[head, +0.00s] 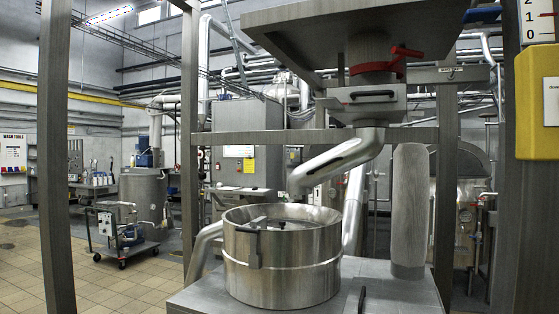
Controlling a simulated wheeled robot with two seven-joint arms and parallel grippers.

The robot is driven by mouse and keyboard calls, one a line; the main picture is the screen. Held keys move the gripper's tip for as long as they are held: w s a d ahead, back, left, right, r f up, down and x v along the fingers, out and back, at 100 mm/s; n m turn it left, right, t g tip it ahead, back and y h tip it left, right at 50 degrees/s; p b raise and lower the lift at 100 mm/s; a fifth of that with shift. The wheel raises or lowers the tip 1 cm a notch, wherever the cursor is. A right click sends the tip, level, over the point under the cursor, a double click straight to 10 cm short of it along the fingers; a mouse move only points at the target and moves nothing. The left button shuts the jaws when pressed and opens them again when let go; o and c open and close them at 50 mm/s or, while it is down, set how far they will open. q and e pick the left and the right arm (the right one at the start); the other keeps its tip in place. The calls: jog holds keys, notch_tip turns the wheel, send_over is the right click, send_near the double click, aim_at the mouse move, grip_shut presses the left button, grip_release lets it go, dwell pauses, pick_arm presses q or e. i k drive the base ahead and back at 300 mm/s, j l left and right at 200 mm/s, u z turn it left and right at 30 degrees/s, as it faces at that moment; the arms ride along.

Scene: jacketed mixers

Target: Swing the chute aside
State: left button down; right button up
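The chute (340,158) is a shiny metal tube below the hopper outlet. It slopes down to the left, and its lower end hangs over the round steel mixer vessel (282,270), apart from it. The vessel stands on a grey platform, with a dark handle and a latch-like bracket on its front left side. Its top shows a recessed surface with dark parts I cannot make out. Above the chute is a valve block (368,98) with a dark handle, and a red lever (400,58) sits higher up. Neither of my grippers is in view.
Steel frame posts stand at the left (56,150) and right (446,180), with a crossbar (240,138) behind the chute. A grey upright cylinder (409,215) stands right of the vessel. A wheeled pump cart (122,238) is on the tiled floor, which has free room at left.

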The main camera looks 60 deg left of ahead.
aim_at(368, 142)
jog(key=u, duration=1.45)
